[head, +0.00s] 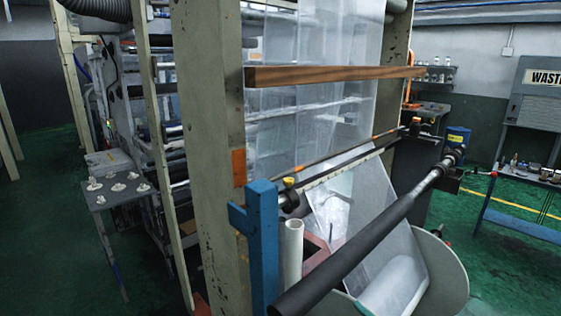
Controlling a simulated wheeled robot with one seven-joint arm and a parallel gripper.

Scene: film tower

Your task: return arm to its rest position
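My gripper does not show in the head view, and no part I can surely call my arm shows either. A film tower frame (212,130) with a thick beige post stands in front of me. Clear plastic film (312,60) hangs inside it. A long dark roller (365,238) slants from the bottom middle up to the right, in front of the film.
A wooden bar (335,75) crosses the tower. A blue post (264,245) stands beside a white tube (291,252). A small table (112,194) with pale pieces stands at left, a blue-framed bench (525,226) at right. Green floor (50,240) is clear at left.

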